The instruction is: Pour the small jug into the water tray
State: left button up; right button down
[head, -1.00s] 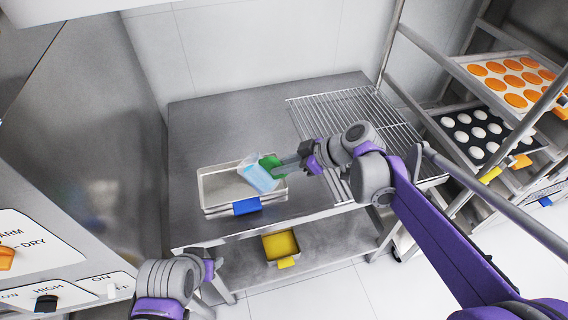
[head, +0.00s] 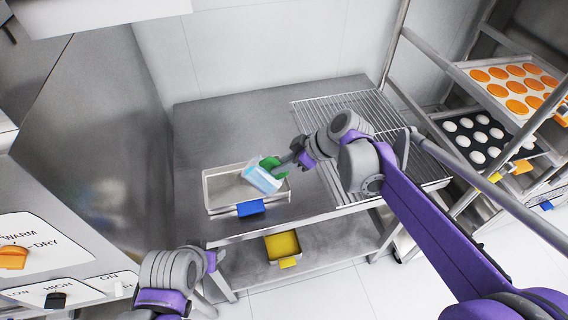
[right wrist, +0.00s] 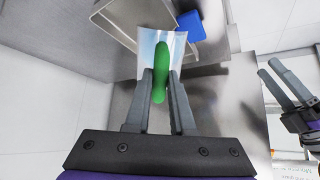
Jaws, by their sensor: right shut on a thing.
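The small jug (head: 262,180) is clear with light-blue contents and a green handle (head: 272,164). My right gripper (head: 283,166) is shut on the green handle; the wrist view shows both fingers (right wrist: 160,88) on either side of it. The jug is over the right part of the water tray (head: 222,174), and looks tilted. I cannot tell whether water runs out. The tray is a shallow metal pan with a blue front tab (head: 250,208). My left gripper (right wrist: 271,66) shows at the right of the wrist view, its fingers apart and empty; in the head view it is mostly hidden.
A wire rack (head: 345,120) covers the right of the steel table (head: 215,130). A yellow pan (head: 283,246) sits on the lower shelf. A trolley with trays of orange and white rounds (head: 515,88) stands right. The table's back left is clear.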

jog(key=shift+w, duration=0.1)
pick_arm(q)
jog(key=shift+r, duration=0.1)
pick_arm(e)
jog(key=shift+a+r+h+p, duration=0.35)
jog(key=shift+a+h, duration=0.1)
jog(key=shift+h, duration=0.05)
pick_arm(q)
jog(key=shift+w+r, duration=0.35)
jog(key=shift+r, duration=0.2)
pick_arm(e)
jog(key=shift+w+a+f+h, duration=0.1)
jog(key=shift+w+h, duration=0.1)
jog(key=shift+h, duration=0.1)
pick_arm(q)
jog(key=shift+s, duration=0.15)
pick_arm(e)
jog(key=shift+s, duration=0.15)
jog(key=shift+a+r+g+h+p, duration=0.25)
jog(key=shift+a+g+h+p, duration=0.05)
jog(key=shift+a, duration=0.05)
jog(key=shift+w+a, duration=0.15)
jog(key=shift+w, duration=0.1)
jog(key=shift+w+f+h, duration=0.1)
jog(key=shift+h, duration=0.2)
pick_arm(q)
jog(key=shift+w+r, duration=0.35)
jog(key=shift+r, duration=0.15)
